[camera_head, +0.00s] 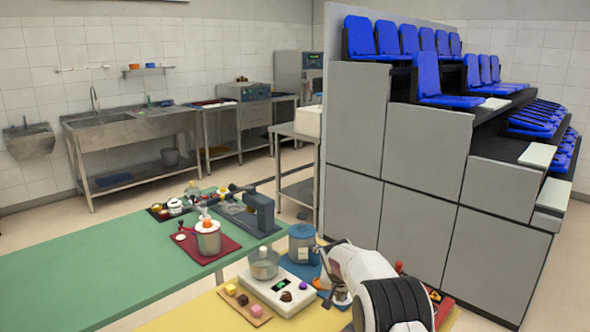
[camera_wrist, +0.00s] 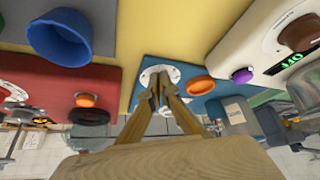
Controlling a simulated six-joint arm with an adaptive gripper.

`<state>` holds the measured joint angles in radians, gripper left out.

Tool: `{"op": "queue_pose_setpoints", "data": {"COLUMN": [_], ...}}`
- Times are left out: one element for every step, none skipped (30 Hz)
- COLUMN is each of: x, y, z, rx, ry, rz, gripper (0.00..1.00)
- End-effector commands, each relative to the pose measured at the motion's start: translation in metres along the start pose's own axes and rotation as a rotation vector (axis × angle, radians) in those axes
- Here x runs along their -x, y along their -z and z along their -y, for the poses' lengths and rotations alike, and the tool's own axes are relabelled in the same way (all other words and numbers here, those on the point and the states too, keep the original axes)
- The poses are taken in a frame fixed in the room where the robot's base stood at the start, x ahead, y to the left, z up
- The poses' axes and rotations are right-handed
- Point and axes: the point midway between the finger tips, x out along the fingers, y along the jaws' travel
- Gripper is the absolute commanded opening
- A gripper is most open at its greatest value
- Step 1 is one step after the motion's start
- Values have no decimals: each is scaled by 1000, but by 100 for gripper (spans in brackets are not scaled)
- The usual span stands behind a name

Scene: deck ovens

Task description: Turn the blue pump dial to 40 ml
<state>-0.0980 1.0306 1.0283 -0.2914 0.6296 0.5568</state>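The blue pump board (camera_head: 310,268) lies right of the middle in the head view, with a blue lidded vessel (camera_head: 303,245) at its back. In the wrist view the blue board (camera_wrist: 215,103) carries a round white dial plate (camera_wrist: 151,74) with marks and an orange button (camera_wrist: 200,85). My gripper (camera_head: 341,297) reaches down over the board. In the wrist view my two brown fingers (camera_wrist: 163,82) come close together over the dial plate. They hide the knob and pointer, so I cannot read the setting or see contact.
A white device (camera_head: 269,297) with a green display, brown knob and purple button stands beside the board. A wooden board with small blocks (camera_head: 245,305) lies in front of it. A red board (camera_wrist: 60,95) and a blue cup (camera_wrist: 60,35) are on the other side.

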Motion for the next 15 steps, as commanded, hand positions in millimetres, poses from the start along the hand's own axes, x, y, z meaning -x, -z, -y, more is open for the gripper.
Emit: {"op": "queue_pose_setpoints", "data": {"x": [-2, -2, -2, -1, -1, 0, 0, 0, 1, 1, 2, 2, 3, 3, 3], "y": [-2, -2, -3, -3, -3, -4, -5, -5, -6, -7, -7, -8, -8, -8, -8], "z": [1, 1, 1, 1, 1, 1, 1, 1, 1, 1, 1, 1, 1, 1, 1], "rx": [1, 1, 1, 1, 1, 1, 1, 1, 1, 1, 0, 0, 1, 1, 1], "ry": [1, 1, 1, 1, 1, 1, 1, 1, 0, 0, 0, 0, 0, 0, 0], "rz": [3, 3, 3, 3, 3, 3, 3, 3, 4, 4, 3, 3, 3, 3, 2], "gripper": [0, 0, 0, 0, 0, 0, 0, 0, 0, 0, 0, 0, 0, 0, 0]}}
